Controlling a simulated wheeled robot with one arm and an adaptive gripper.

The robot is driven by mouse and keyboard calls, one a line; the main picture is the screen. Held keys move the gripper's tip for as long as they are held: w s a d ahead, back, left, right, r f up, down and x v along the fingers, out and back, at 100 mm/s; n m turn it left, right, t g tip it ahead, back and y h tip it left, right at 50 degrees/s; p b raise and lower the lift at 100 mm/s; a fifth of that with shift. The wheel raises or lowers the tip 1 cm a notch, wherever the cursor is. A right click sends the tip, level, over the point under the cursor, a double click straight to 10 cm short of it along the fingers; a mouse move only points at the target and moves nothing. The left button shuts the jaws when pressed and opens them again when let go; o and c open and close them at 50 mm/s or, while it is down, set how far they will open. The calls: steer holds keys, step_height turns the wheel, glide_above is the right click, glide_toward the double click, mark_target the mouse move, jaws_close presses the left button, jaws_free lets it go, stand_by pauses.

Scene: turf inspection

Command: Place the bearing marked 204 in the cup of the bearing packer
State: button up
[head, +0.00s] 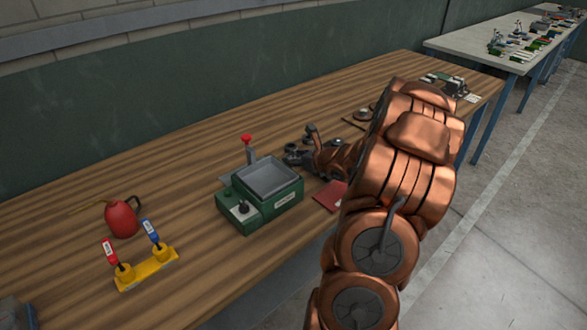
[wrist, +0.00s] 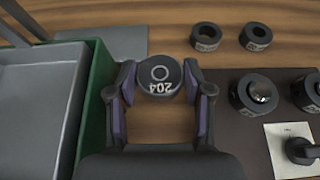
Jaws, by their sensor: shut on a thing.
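My gripper (wrist: 160,88) is shut on the bearing marked 204 (wrist: 160,78), a dark round piece with white digits that read upside down in the wrist view. The bearing sits between the fingertips above the wooden bench. In the head view my gripper (head: 318,155) is just right of a green box with a grey tray top; the held bearing cannot be made out there. Two other bearings (wrist: 206,37) (wrist: 257,37) with unreadable marks stand ahead of it on the bench. I cannot tell for sure which thing is the bearing packer.
The green box (head: 237,208), with a red-knobbed lever, is close on the left. A dark mat (wrist: 236,135) on the right bears round dark pieces (wrist: 258,94) and a white card (wrist: 292,140). A red oil can (head: 121,218) and yellow stand (head: 148,270) are farther left.

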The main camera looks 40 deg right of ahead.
mark_target(295, 169)
steer(key=shift+f, duration=2.05)
steer(key=shift+f, duration=0.2)
steer(key=o, duration=1.1)
steer(key=shift+o, duration=0.2)
steer(key=shift+r, duration=0.2)
